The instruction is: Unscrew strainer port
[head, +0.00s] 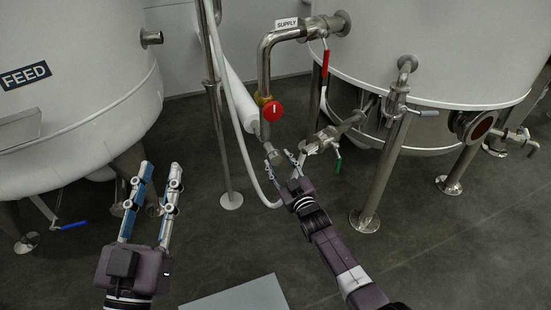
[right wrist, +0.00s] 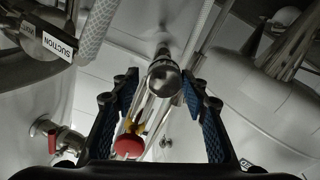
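The strainer port appears to be the round metal end piece (head: 273,154) on the pipe below the red valve knob (head: 273,111). In the right wrist view a round metal end (right wrist: 163,80) lies between the blue-padded fingers. There is a visible gap on either side near the tips. My right gripper (head: 297,157) is open just right of and below that end piece; I cannot tell whether the fingers touch it. My left gripper (head: 161,169) is open and empty, pointing up over the floor at the left, apart from the port.
A FEED tank (head: 68,75) stands at the left and a large tank (head: 435,55) at the right. A white hose (head: 242,140) and a metal post (head: 217,130) stand between my grippers. A green-handled valve (head: 337,165) is close right of my right gripper.

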